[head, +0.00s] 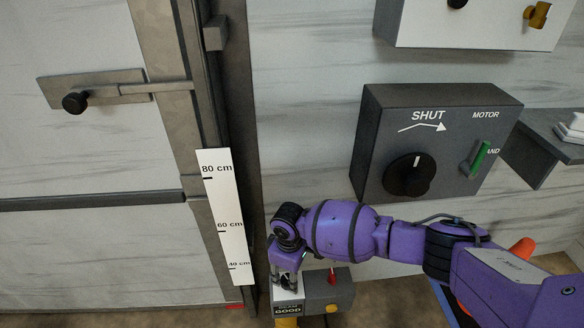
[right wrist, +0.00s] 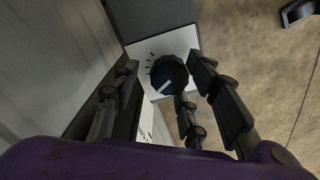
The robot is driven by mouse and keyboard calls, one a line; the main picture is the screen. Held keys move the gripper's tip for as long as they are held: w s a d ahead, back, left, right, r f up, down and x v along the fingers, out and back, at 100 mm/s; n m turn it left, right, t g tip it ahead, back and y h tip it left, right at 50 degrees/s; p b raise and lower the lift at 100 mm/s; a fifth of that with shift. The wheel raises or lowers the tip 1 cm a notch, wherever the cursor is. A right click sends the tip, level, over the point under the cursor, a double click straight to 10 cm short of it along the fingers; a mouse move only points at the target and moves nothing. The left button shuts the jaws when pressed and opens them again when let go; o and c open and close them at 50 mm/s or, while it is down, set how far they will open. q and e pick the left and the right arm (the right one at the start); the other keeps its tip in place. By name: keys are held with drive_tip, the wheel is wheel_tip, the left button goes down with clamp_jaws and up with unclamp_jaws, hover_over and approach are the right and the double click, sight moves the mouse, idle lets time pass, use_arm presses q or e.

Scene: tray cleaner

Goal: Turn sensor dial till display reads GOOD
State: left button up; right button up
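The sensor dial (right wrist: 169,76) is a round black knob with a white pointer line on a white plate with tick marks. The pointer aims to the lower left in the right wrist view. My right gripper (right wrist: 165,78) is open, with its fingers on either side of the dial and a gap on the left side. In the head view my right gripper (head: 286,280) reaches down over the grey sensor box and hides the dial. The small display (head: 288,310) on the box's front appears to read GOOD. My left gripper is not in view.
A dark motor box (head: 437,145) with a black knob (head: 409,176) and green lever (head: 479,160) is on the wall above. The sensor box also carries a red lever (head: 332,277) and a yellow knob (head: 331,308). A height scale (head: 225,215) stands left of my arm.

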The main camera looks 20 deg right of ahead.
wheel_tip(320, 180, up, 12)
idle(0.6)
idle(0.4)
